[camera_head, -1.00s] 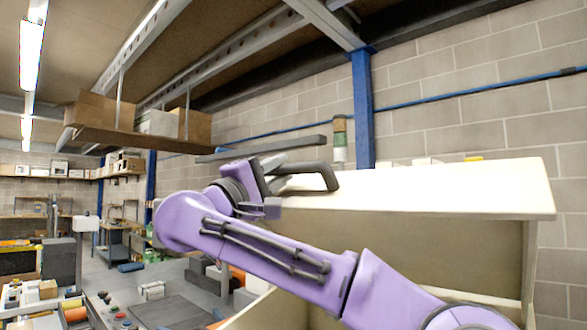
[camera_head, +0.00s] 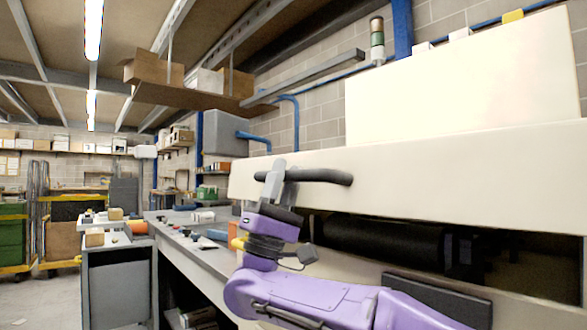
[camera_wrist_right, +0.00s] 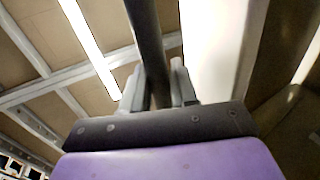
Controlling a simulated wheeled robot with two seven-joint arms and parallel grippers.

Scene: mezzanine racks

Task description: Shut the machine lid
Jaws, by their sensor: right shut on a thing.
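The machine lid (camera_head: 450,175) is a wide cream panel at the right of the head view. It is partly lowered, with a dark gap under its front edge. A dark roller-like part (camera_head: 385,245) shows inside the machine through the gap. The lid's dark bar handle (camera_head: 325,176) sticks out at its left end. My right gripper (camera_head: 275,182) is shut on this handle near its left end. In the wrist view the handle (camera_wrist_right: 146,35) runs between the two grey fingers (camera_wrist_right: 158,85). My left gripper is not in view.
A grey workbench (camera_head: 190,235) with small parts stands left of the machine. A signal lamp (camera_head: 377,42) stands behind it. A hanging shelf with boxes (camera_head: 150,73) is overhead. Green bins (camera_head: 12,235) and racks are far left, with open floor before them.

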